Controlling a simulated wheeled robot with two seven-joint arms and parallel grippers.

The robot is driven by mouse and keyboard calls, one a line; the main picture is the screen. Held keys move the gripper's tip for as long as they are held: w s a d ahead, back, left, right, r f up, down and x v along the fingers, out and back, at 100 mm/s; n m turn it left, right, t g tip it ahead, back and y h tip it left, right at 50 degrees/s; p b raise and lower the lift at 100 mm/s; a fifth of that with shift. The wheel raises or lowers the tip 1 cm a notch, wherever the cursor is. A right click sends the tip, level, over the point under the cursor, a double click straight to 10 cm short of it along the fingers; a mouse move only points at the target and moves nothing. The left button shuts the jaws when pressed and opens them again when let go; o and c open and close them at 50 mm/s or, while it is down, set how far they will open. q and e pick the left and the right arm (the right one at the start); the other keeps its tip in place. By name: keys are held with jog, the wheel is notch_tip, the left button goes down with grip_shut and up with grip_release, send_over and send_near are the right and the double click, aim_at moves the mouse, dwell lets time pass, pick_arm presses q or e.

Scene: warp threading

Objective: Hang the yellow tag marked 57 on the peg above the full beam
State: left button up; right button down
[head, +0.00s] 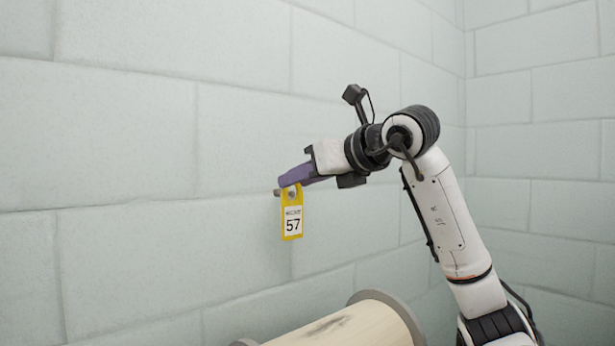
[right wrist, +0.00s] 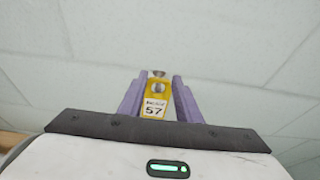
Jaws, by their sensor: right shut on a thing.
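The yellow tag marked 57 (head: 292,213) hangs upright from the fingertips of my right gripper (head: 288,179), which is shut on it. In the right wrist view the tag (right wrist: 155,100) is between the two purple fingers (right wrist: 157,90). A short grey-brown peg (head: 278,192) shows at the tag's top edge. Its round end shows in the tag's hole, so the peg appears to pass through the hole; how deep I cannot tell. A cream-coloured beam (head: 340,329) with grey end flanges lies below, partly cut off by the frame. My left gripper is not in view.
A pale block wall (head: 130,120) runs behind the tag and meets another wall (head: 545,110) at the right. The space left of the tag is clear. The beam's grey flange (head: 385,302) rises below my right arm.

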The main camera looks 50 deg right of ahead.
jog(key=shift+x, duration=1.6)
jog(key=shift+f, duration=0.15)
jog(key=c, duration=1.2)
grip_release()
jog(key=v, duration=1)
jog(key=shift+s, duration=0.2)
